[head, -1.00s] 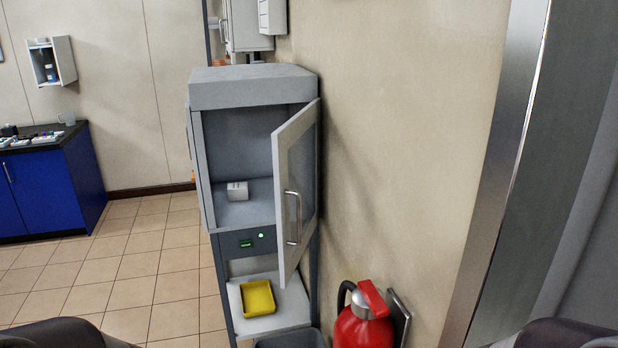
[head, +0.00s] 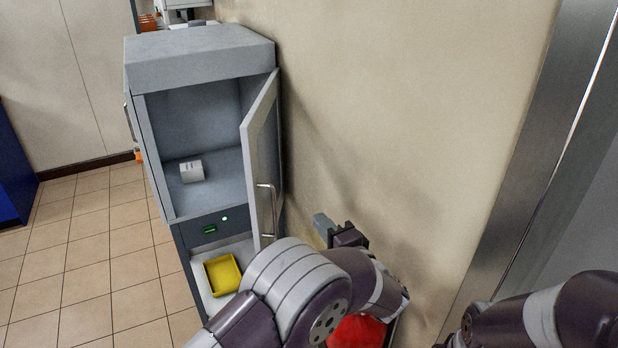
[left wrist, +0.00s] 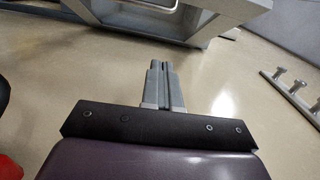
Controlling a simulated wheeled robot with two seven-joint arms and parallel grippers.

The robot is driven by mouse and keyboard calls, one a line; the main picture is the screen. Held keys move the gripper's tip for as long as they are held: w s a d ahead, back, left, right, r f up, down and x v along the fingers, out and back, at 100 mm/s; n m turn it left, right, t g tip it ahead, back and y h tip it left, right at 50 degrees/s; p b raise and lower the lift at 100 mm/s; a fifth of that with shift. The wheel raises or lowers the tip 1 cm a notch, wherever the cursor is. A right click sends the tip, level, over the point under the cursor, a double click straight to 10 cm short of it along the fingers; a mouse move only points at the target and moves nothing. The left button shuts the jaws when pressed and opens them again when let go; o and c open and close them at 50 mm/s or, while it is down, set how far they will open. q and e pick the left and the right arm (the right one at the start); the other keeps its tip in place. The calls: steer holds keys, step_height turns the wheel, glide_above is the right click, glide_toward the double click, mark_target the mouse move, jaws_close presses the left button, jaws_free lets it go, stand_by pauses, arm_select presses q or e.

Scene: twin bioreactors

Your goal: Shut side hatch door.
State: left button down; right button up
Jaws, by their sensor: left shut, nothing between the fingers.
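The side hatch door (head: 262,160) is a pale framed panel with a bar handle (head: 269,208). It stands open, hinged on the right side of the grey cabinet (head: 197,62) and swung out toward me. My left gripper (head: 320,220) is shut and empty, to the right of the door and close to the wall, apart from the handle. In the left wrist view its closed fingers (left wrist: 161,68) point toward part of a grey frame with a bar (left wrist: 130,8) at the top. My right gripper is not in view; only part of my right arm shows at lower right.
A small white box (head: 191,171) sits inside the cabinet. A yellow tray (head: 222,274) lies on the lower shelf. A red fire extinguisher (head: 357,333) is partly hidden behind my left arm. The beige wall (head: 400,110) is close on the right. Tiled floor is free at left.

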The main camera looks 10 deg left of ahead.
arm_select(q)
steer(key=w+a+p, duration=0.4)
steer(key=w+a, duration=0.4)
steer(key=a, duration=0.2)
stand_by(0.3)
